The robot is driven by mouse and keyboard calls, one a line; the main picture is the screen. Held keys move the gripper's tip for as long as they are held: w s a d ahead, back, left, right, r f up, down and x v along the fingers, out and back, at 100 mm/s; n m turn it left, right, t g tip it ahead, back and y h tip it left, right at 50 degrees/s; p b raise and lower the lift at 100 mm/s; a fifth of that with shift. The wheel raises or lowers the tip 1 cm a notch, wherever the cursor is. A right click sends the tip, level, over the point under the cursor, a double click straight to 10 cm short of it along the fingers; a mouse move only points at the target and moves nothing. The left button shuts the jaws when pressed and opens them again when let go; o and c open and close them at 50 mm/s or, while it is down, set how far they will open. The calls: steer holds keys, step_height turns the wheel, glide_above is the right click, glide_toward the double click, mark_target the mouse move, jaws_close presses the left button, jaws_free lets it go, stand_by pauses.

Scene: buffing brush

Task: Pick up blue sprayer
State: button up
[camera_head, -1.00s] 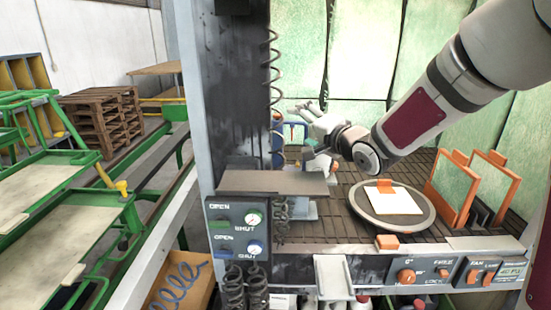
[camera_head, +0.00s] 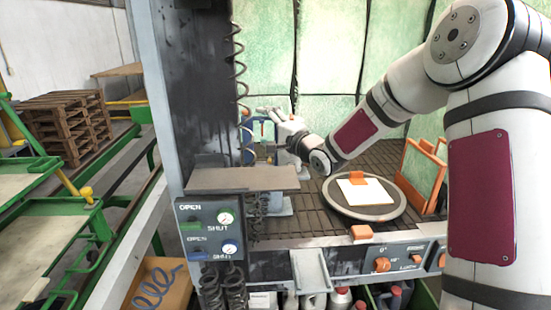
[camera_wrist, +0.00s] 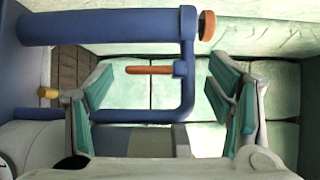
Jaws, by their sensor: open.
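The blue sprayer (camera_wrist: 110,28) fills the upper left of the wrist view, with a thick blue barrel, a blue frame, an orange trigger-like rod and an orange knob at its tip. In the head view the sprayer (camera_head: 246,130) is mostly hidden behind the dark post, the coiled hose and my gripper. My gripper (camera_wrist: 168,92) is open in the wrist view, its teal-padded fingers on either side of the sprayer's lower frame part. I cannot tell whether they touch it. In the head view my gripper (camera_head: 274,117) is beside the sprayer, at the back left of the booth.
A round turntable (camera_head: 385,211) with a white plate stands right of my gripper. Orange-framed panels (camera_head: 424,172) lean farther right. A grey shelf (camera_head: 243,179) and control box (camera_head: 212,228) are in front. A coiled hose (camera_head: 240,70) hangs by the post.

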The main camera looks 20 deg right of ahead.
steer(key=shift+w+a, duration=0.2)
steer(key=shift+w, duration=0.25)
steer(key=c, duration=1.7)
steer(key=shift+r, duration=0.1)
jaws_close()
